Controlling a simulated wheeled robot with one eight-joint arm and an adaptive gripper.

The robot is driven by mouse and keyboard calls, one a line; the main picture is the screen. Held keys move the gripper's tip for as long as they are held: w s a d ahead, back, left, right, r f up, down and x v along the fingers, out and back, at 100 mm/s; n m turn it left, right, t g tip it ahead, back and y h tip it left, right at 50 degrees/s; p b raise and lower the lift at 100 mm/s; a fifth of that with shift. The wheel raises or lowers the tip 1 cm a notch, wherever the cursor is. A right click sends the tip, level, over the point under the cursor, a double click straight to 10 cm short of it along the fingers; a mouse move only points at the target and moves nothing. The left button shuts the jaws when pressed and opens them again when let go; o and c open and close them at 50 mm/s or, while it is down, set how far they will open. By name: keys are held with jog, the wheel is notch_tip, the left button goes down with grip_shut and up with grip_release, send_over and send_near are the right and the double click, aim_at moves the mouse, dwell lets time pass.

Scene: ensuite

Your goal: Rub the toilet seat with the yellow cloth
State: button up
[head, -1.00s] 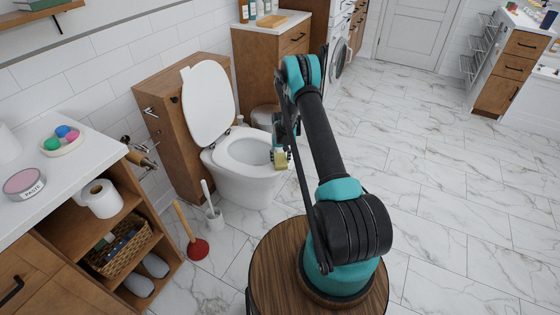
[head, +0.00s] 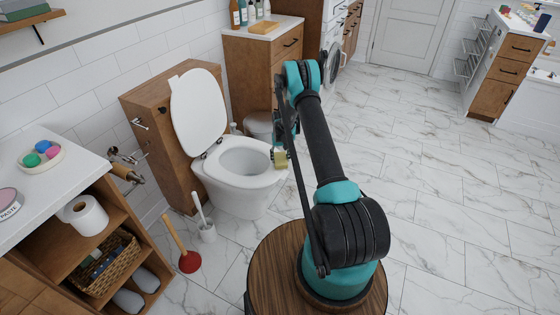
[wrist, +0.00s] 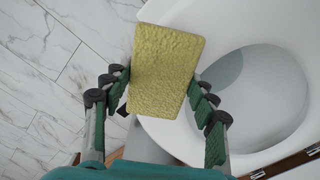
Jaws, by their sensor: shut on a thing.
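The white toilet (head: 243,188) stands against the wooden cistern cabinet with its lid (head: 198,112) raised upright. The toilet seat (head: 219,174) lies down around the open bowl; its rim also shows in the wrist view (wrist: 160,130). My gripper (head: 281,152) is at the right front edge of the seat. It is shut on the yellow cloth (wrist: 165,70), a flat textured rectangle between the green finger pads. In the head view the cloth (head: 281,160) is small beside the seat. I cannot tell whether the cloth touches the seat.
A plunger (head: 189,261) and a toilet brush (head: 207,232) stand on the floor left of the toilet. A wooden shelf unit with a toilet roll (head: 86,215) is at the left. The marble floor (head: 440,190) to the right is clear.

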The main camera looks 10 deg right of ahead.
aim_at(280, 159)
jog(key=shift+s+r, duration=0.1)
jog(key=shift+r, duration=3.55)
